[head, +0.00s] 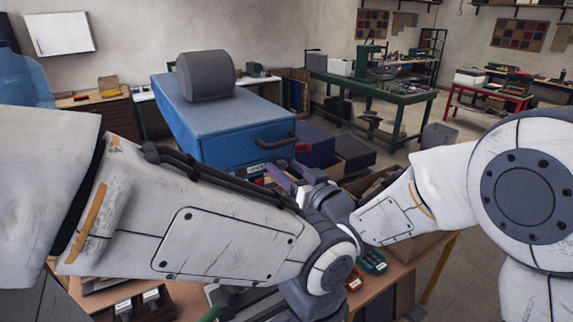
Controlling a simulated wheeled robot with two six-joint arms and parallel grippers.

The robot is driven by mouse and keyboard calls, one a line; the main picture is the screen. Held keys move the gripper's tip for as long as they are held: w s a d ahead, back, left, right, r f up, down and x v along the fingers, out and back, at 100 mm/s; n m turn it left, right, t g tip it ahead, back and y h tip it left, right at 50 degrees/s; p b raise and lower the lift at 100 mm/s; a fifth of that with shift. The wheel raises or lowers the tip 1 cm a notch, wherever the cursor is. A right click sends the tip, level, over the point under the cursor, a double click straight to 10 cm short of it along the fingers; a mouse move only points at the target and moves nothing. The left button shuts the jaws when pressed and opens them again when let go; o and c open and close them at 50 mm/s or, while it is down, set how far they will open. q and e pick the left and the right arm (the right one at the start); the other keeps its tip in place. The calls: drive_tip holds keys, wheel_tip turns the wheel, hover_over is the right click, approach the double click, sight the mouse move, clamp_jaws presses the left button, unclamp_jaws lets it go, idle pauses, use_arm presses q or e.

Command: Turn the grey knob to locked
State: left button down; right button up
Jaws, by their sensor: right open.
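A large grey rounded block (205,76) sits on top of a blue case (225,122) with a dark handle on its front. I cannot tell whether this block is the grey knob, and no other grey knob or locked mark is clear. My right gripper (284,177) is open in front of the case's lower front, with purplish fingers. It looks apart from the grey block. It is small and partly hidden by the wrist parts. My left arm crosses the foreground from the left, and its gripper fingers do not show.
A wooden workbench (436,246) lies under my arms, with a green item (372,261) and small dark boxes on it. Dark boxes (352,152) stand right of the blue case. A green table (385,92) and red table stand behind, with open floor between.

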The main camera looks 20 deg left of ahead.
clamp_jaws()
drive_tip(key=shift+f+n+b, duration=0.1)
drive_tip(key=shift+n+b, duration=0.2)
drive_tip(key=shift+b, duration=0.35)
drive_tip(key=n+b, duration=1.2)
drive_tip(key=b, duration=0.5)
drive_tip(key=shift+f+n, duration=0.1)
drive_tip(key=shift+n, duration=0.2)
drive_tip(key=shift+n+b, duration=0.95)
drive_tip(key=shift+n, duration=0.25)
drive_tip(key=shift+n+b, duration=0.65)
drive_tip(key=shift+n, duration=0.45)
drive_tip(key=shift+r, duration=0.2)
